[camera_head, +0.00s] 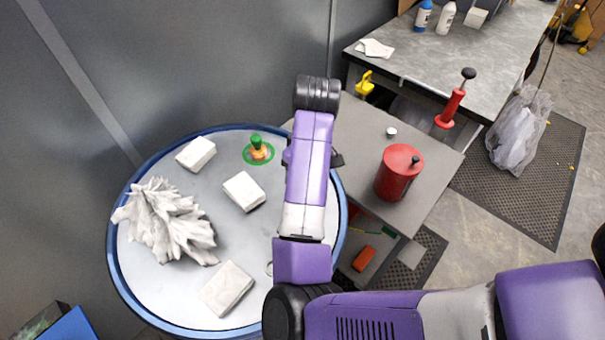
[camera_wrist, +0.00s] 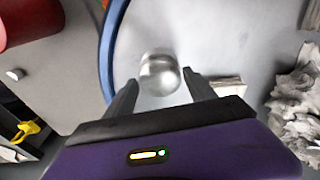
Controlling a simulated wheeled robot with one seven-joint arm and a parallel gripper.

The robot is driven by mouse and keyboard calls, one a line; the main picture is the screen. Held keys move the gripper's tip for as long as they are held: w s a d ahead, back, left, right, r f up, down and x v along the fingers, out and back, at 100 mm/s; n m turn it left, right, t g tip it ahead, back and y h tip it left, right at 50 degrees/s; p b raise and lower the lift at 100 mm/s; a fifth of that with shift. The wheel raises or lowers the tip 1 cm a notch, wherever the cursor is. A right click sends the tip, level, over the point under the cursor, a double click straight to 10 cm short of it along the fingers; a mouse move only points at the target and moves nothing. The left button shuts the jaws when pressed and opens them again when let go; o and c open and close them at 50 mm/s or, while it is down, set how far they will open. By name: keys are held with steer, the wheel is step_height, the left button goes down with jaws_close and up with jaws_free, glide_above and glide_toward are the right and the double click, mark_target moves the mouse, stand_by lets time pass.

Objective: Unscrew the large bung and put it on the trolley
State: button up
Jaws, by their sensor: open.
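In the wrist view a round, shiny metal bung (camera_wrist: 160,74) stands on the light grey drum top (camera_wrist: 132,48). It is slightly blurred. My gripper (camera_wrist: 160,84) is open, with one dark finger to each side of the bung's near part; I cannot tell whether they touch it. The drum (camera_head: 226,225) has a blue rim. The grey trolley (camera_head: 350,135) stands to its right, and its top also shows in the wrist view (camera_wrist: 60,78).
The drum top holds white blocks (camera_head: 244,192), a crumpled white sheet (camera_head: 165,222) and a green-and-orange fitting (camera_head: 257,150).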

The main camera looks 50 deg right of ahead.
steer(key=m+b, duration=0.1)
steer(key=m, duration=0.5)
steer(key=shift+m+h, duration=0.3)
steer(key=shift+h, duration=0.1)
steer(key=m+b, duration=0.1)
steer(key=m, duration=0.3)
steer(key=shift+f+m+g+b, duration=0.1)
steer(key=shift+m+g+b, duration=0.2)
steer(key=shift+m, duration=0.1)
steer(key=m, duration=0.2)
steer(key=shift+m+h, duration=0.3)
steer(key=c, duration=0.9)
steer(key=n+p, duration=0.1)
steer(key=n, duration=0.1)
steer(key=shift+s+r+n+p, duration=0.15)
steer(key=shift+r+n+p, duration=0.15)
steer(key=shift+p, duration=0.1)
steer(key=shift+c, duration=0.2)
steer(key=shift+n+p, duration=0.5)
steer(key=shift+n, duration=0.3)
steer(key=shift+f, duration=0.2)
steer(key=shift+n, duration=0.3)
